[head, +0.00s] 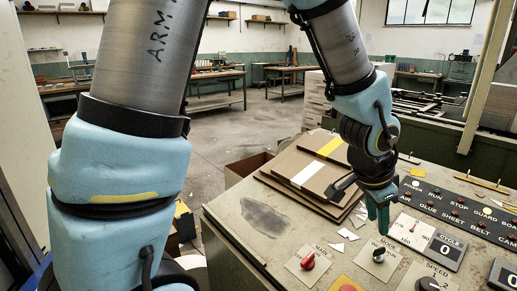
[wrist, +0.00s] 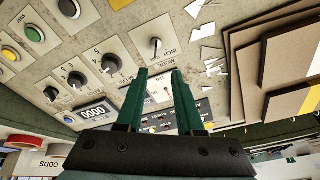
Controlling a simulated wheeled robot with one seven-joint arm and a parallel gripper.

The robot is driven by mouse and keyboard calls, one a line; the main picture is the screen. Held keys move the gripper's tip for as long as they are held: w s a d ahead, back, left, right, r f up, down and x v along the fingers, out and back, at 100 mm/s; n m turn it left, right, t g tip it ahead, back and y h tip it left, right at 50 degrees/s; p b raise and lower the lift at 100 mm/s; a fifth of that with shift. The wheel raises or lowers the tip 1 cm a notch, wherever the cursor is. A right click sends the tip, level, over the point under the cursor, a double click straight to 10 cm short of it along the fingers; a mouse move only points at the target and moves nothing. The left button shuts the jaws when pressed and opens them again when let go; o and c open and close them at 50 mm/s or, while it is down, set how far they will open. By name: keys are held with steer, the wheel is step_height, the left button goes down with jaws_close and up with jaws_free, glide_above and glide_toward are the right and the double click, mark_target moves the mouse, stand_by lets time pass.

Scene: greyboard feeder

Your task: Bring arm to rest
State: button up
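My arm reaches down over the control desk (head: 237,222), its blue and grey links crossing the head view. My gripper (head: 383,228) points down at the desk top, near the mode knob (head: 379,254) and behind it in the head view. In the wrist view my gripper (wrist: 160,72) shows two green fingers with a clear gap between them and nothing held. The mode knob (wrist: 155,45) shows just beyond the fingertips there. I cannot tell whether the fingers touch the desk.
Stacked greyboard sheets (head: 305,172) lie left of my gripper on the desk. Paper scraps (head: 347,234) lie beside them. A red knob (head: 308,261), a cycle counter (head: 445,250) and a dark indicator strip (head: 462,208) are close by. The floor behind is mostly open.

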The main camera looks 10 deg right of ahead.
steer(key=w+a+n+y, duration=0.1)
steer(key=w+a+n, duration=0.3)
steer(key=w+a, duration=0.5)
steer(key=w+a+n+y, duration=0.1)
steer(key=a+n+y, duration=0.2)
steer(key=a+n, duration=0.9)
steer(key=a, duration=1.6)
steer(key=shift+w, duration=0.25)
